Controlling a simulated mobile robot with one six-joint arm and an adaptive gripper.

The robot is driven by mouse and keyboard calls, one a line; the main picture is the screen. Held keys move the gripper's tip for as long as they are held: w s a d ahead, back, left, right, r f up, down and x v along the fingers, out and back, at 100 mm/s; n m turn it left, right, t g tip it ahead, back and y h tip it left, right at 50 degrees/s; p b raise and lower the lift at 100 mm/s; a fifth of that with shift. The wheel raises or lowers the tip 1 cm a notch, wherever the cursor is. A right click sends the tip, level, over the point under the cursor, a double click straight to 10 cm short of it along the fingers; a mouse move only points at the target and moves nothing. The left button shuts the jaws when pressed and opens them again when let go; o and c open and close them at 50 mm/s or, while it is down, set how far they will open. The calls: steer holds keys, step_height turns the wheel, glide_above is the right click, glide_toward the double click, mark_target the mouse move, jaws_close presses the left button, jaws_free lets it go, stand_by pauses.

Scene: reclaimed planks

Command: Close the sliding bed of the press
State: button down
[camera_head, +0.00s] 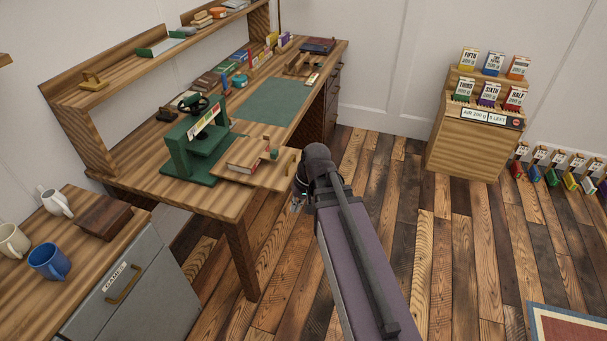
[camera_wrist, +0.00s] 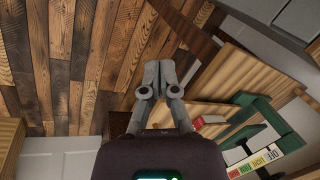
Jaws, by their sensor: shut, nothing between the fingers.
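The green press (camera_head: 193,143) stands on the wooden desk, with a black wheel on top. Its wooden sliding bed (camera_head: 272,180) sticks out to the right, past the desk's front edge. My gripper (camera_head: 298,204) is just off the bed's outer end, partly hidden by my wrist. In the wrist view my gripper (camera_wrist: 158,72) is shut and empty. The press (camera_wrist: 262,118) and the red book (camera_wrist: 208,122) show to its right there. Contact with the bed cannot be told.
The desk (camera_head: 145,180) carries a green mat (camera_head: 273,104) and a row of books. A grey cabinet (camera_head: 145,295) with mugs stands at the lower left. A wooden display stand (camera_head: 466,148) is at the right. The plank floor between is clear.

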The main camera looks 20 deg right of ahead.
steer(key=w+d+f+m+t+y+b, duration=0.2)
steer(key=w+d+f+y+b, duration=0.1)
steer(key=w+f+y+b, duration=0.25)
steer(key=w+d+m+t+y+b, duration=0.2)
steer(key=w+d+t+b, duration=0.2)
steer(key=d+b, duration=0.5)
steer(key=w+d+f+m+t+y+b, duration=0.1)
steer(key=w+d+m+t+y+b, duration=0.1)
steer(key=d+b, duration=0.7)
steer(key=w+t+y, duration=0.1)
steer(key=w+t, duration=0.1)
steer(key=w, duration=0.1)
steer(key=shift+w+d+f+y, duration=0.2)
steer(key=shift+w+f+y, duration=0.05)
steer(key=shift+w+y, duration=0.1)
steer(key=shift+a, duration=0.15)
steer(key=x, duration=1.3)
steer(key=shift+w+a, duration=0.25)
steer(key=shift+w, duration=0.1)
steer(key=shift+w, duration=0.1)
